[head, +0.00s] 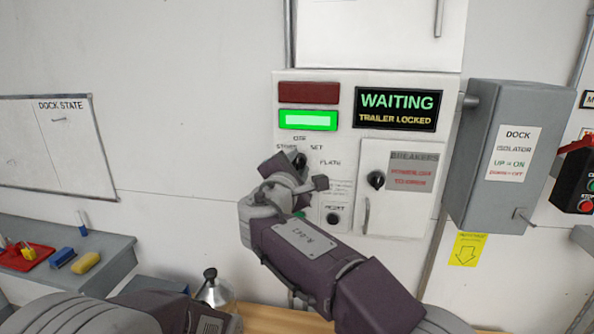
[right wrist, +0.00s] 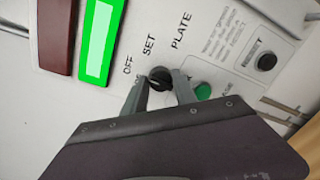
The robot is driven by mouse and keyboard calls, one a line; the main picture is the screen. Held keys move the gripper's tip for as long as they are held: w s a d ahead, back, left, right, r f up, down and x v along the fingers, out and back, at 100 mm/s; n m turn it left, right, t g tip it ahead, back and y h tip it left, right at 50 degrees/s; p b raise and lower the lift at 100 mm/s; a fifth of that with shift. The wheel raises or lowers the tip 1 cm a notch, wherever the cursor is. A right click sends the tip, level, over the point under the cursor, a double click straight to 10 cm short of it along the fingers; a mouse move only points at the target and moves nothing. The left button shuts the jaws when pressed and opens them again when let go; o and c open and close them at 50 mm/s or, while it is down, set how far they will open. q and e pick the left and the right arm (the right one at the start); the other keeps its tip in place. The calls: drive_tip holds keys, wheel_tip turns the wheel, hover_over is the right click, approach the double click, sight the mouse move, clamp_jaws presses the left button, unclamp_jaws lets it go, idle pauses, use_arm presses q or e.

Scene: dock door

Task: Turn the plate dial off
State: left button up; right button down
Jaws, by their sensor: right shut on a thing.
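The plate dial (right wrist: 159,74) is a small round black knob on the white control panel, with the words OFF, SET and PLATE printed around it. In the head view the dial (head: 299,159) shows just past my right gripper (head: 294,167), which partly hides it. In the right wrist view my right gripper (right wrist: 158,87) has one finger on each side of the knob and is shut on it. I cannot tell for sure which label the dial points at. My left gripper is out of view; only part of my left arm shows at the bottom left.
A lit green lamp (head: 308,120) sits below a dark red one (head: 307,92). The display (head: 397,109) reads WAITING, TRAILER LOCKED. A breaker door (head: 397,212) with a black knob (head: 376,179) is right of my gripper. The grey isolator box (head: 472,150) juts out further right.

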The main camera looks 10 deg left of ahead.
drive_tip(key=shift+r, duration=0.15)
drive_tip(key=c, duration=1)
unclamp_jaws()
drive_tip(key=shift+w, duration=0.1)
drive_tip(key=shift+w+a+f, duration=0.1)
drive_tip(key=shift+w+f, duration=0.1)
drive_tip(key=s+b, duration=0.3)
drive_tip(key=s, duration=0.6)
drive_tip(key=shift+a+r, duration=0.15)
drive_tip(key=shift+r, duration=0.05)
